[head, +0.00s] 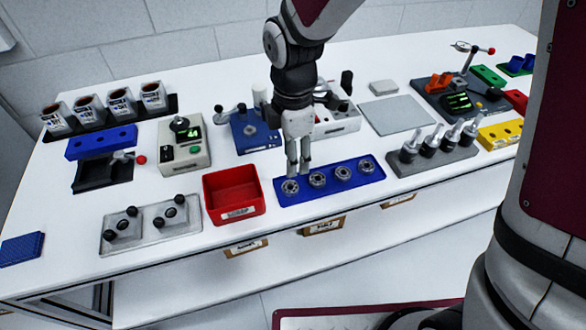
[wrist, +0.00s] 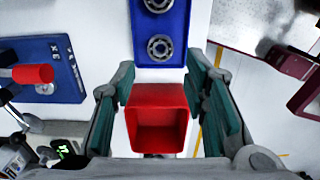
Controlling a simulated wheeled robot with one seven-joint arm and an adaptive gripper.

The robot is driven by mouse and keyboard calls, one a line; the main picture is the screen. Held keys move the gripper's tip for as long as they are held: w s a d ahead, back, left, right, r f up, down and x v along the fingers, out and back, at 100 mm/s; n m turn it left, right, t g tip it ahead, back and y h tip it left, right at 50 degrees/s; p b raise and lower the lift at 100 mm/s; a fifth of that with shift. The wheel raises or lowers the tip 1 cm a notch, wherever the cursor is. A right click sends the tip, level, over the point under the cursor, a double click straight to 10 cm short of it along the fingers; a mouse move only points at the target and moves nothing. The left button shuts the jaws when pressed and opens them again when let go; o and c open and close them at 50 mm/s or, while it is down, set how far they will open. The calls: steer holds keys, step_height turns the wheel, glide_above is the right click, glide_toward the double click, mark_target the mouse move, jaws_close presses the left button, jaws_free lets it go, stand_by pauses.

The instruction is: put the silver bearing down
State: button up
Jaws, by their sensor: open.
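Several silver bearings sit in a row on the blue tray (head: 330,188) near the front edge of the table. The leftmost silver bearing (head: 290,187) lies at the tray's left end, just below my gripper (head: 298,173). I cannot tell from the head view whether the fingertips touch it. In the wrist view my gripper (wrist: 161,82) has its fingers spread wide, with nothing between them. That view also shows a bearing (wrist: 159,47) seated in the tray, ahead of the fingers, and part of another (wrist: 157,4) at the top edge.
A red bin (head: 234,194) stands just left of the tray; its inside looks empty in the wrist view (wrist: 158,95). A grey block with upright tools (head: 432,158) is to the right. A blue fixture (head: 250,135) stands behind. Metal plates with black knobs (head: 150,225) lie at left.

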steer(key=shift+r, duration=1.5)
steer(key=s+d+r+m+t, duration=0.3)
steer(key=s+d+r+m, duration=0.3)
steer(key=d+r+m, duration=0.45)
steer(key=s+d+r+m+t, duration=0.1)
steer(key=s+d+r+m, duration=0.3)
steer(key=s+d+m, duration=0.3)
steer(key=s+m, duration=0.3)
steer(key=shift+s+d+r+m+t, duration=0.2)
steer(key=shift+d+r+m+t, duration=0.1)
steer(key=shift+m+t, duration=0.1)
steer(key=shift+a, duration=0.15)
